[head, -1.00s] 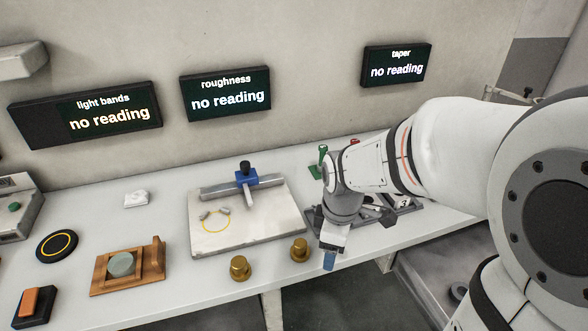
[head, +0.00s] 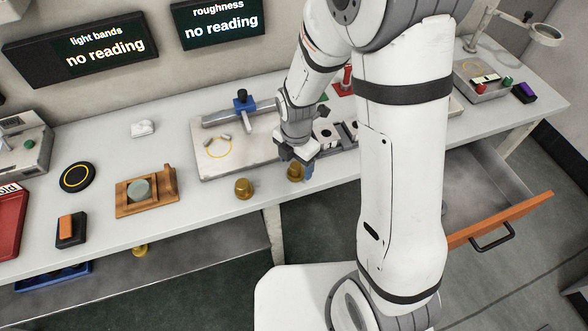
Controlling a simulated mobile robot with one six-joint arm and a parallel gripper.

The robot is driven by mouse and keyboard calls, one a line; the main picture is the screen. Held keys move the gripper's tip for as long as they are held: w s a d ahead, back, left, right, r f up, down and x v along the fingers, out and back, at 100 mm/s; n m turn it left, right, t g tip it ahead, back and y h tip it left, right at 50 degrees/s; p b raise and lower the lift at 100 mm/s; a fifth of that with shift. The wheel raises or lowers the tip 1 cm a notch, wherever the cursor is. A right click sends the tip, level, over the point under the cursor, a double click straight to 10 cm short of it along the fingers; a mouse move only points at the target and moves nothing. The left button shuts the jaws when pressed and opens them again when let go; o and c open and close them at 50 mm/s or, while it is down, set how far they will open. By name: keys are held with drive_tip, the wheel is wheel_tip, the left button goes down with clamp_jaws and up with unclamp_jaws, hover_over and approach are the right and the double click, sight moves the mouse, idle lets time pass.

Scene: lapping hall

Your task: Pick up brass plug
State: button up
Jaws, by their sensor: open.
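Two brass plugs stand on the bench near its front edge. The left brass plug (head: 244,188) is fully in view in front of the pale plate. The right brass plug (head: 294,173) is partly hidden by my gripper. My gripper (head: 298,160) is open and points down just above and around the right plug; I cannot tell whether a finger touches it. A blue-grey fingertip shows at the plug's right side. Another brass piece (head: 140,250) shows below the bench's front edge.
A pale plate (head: 208,165) with a blue-clamped bar lies behind the plugs. A wooden fixture (head: 146,191) stands to the left. An open drawer (head: 500,222) with an orange front juts out at right.

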wheel_tip(320, 180, down, 2)
drive_tip(key=shift+f, duration=0.15)
drive_tip(key=shift+c, duration=0.6)
drive_tip(key=c, duration=1.2)
